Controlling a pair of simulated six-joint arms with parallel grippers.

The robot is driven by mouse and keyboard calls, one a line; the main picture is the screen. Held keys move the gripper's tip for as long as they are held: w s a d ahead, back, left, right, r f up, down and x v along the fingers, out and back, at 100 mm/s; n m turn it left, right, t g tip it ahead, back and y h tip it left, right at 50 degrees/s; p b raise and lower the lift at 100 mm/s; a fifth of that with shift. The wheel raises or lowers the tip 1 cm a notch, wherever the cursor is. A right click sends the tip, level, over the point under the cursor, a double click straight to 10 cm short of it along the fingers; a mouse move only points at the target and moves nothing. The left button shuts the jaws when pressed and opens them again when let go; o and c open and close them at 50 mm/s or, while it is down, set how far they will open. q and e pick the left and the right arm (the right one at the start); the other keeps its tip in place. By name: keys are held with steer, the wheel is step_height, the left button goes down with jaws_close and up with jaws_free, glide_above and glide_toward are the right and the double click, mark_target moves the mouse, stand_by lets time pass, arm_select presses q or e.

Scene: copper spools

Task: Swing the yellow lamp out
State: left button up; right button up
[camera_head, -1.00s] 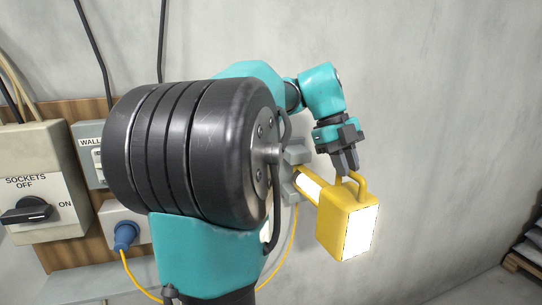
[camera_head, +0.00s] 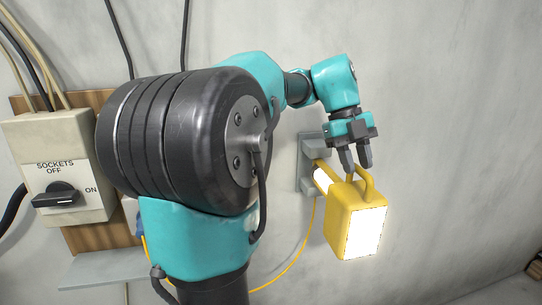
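The yellow lamp (camera_head: 341,220) hangs from a short arm on a grey wall bracket (camera_head: 309,160), right of centre. Its bright panel (camera_head: 365,232) faces forward and right, and it stands out from the wall. A looped yellow handle (camera_head: 367,187) rises from its top. My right gripper (camera_head: 357,169) points down just over the handle, its two fingers apart with a gap between them. I cannot tell whether a fingertip touches the handle. My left gripper is not in view.
A switch box (camera_head: 58,165) marked SOCKETS OFF/ON is on a wooden board (camera_head: 95,237) at left, with a grey shelf (camera_head: 100,268) below. A yellow cable (camera_head: 298,262) hangs below the bracket. My large arm joint hides the board's right part. The wall right of the lamp is clear.

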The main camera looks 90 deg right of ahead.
steer(key=shift+o, duration=0.9)
steer(key=v, duration=1.2)
